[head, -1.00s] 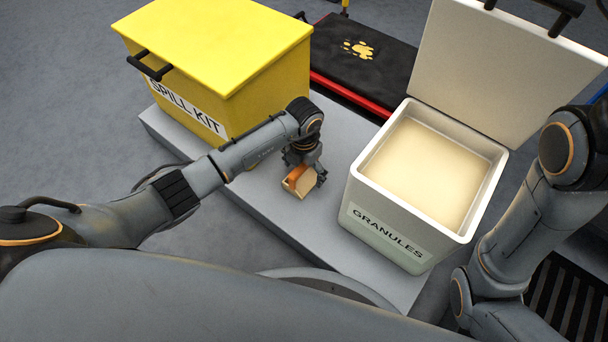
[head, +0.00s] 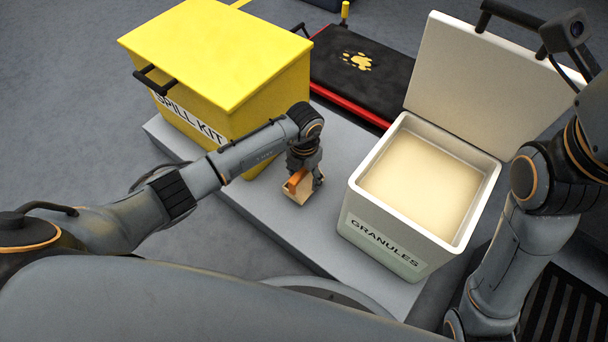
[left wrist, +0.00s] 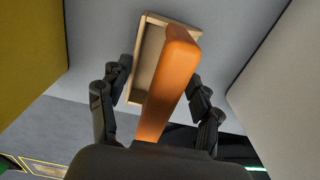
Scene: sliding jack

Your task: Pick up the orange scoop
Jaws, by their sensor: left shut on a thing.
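The orange scoop (head: 297,191) has an orange handle and a pale, tan box-like bowl. It is at my left gripper (head: 304,180), over the grey platform between the two bins. In the left wrist view, the scoop's handle (left wrist: 168,85) runs between the dark fingers of my left gripper (left wrist: 160,90), with the bowl beyond it. My left gripper is shut on the scoop. Whether the scoop touches the platform cannot be told. My right arm rises at the right edge in the head view; its gripper fingers do not show.
A yellow spill kit bin (head: 215,70) stands left of the scoop, lid closed. A white granules bin (head: 385,232), open and filled with pale granules (head: 420,185), stands to the right. The grey platform (head: 265,205) is bare in front.

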